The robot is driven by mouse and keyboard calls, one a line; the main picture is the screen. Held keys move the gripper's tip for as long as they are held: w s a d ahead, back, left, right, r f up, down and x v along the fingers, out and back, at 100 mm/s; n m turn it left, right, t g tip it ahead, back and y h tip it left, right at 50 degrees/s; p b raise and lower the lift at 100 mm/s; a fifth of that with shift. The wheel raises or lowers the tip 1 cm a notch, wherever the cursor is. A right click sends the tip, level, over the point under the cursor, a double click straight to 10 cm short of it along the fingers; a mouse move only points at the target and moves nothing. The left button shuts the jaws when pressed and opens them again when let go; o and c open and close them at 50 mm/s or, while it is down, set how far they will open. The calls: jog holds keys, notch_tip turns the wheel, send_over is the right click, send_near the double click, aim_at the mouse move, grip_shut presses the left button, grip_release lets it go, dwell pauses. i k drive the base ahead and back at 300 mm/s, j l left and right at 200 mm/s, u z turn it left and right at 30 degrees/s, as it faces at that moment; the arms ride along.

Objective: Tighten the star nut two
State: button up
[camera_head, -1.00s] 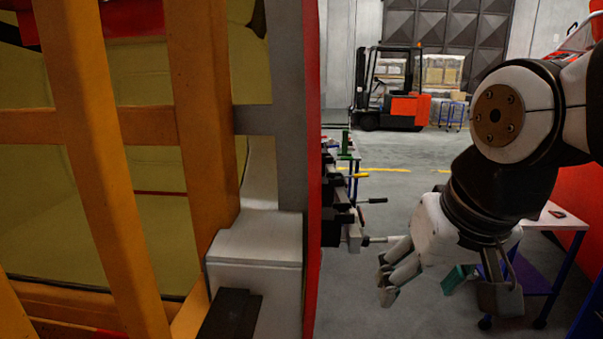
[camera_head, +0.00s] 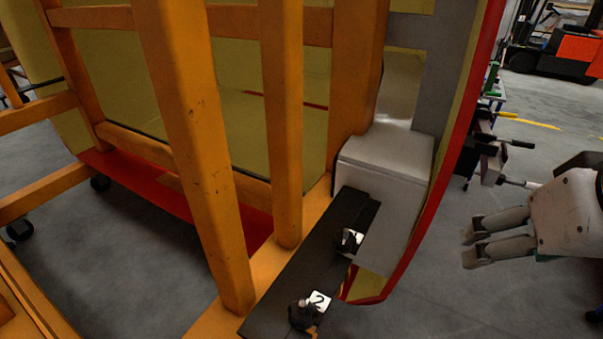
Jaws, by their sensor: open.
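Star nut two (camera_head: 302,315) is a small dark knob beside a white tag marked "2", low in the head view on a black bar (camera_head: 292,277).
Orange frame posts (camera_head: 200,140) stand at the left and middle. A white block (camera_head: 385,160) adjoins the black bar, with the red-edged nosecone panel (camera_head: 470,110) beside it. Clamps with handles (camera_head: 490,150) and a forklift (camera_head: 560,50) are behind. Grey floor (camera_head: 420,300) lies open below my gripper.

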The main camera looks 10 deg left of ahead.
aim_at(304, 322)
jog(key=u, duration=0.9)
jog(key=z, duration=1.5)
jog(key=k+l+u, duration=0.1)
jog(key=u, duration=0.35)
jog(key=k+u, duration=0.15)
jog(key=u, duration=0.3)
jog(key=k+u, duration=0.15)
jog(key=u, duration=0.35)
jog(key=j+u, duration=0.45)
jog(key=j, duration=0.2)
jog(key=i, duration=0.05)
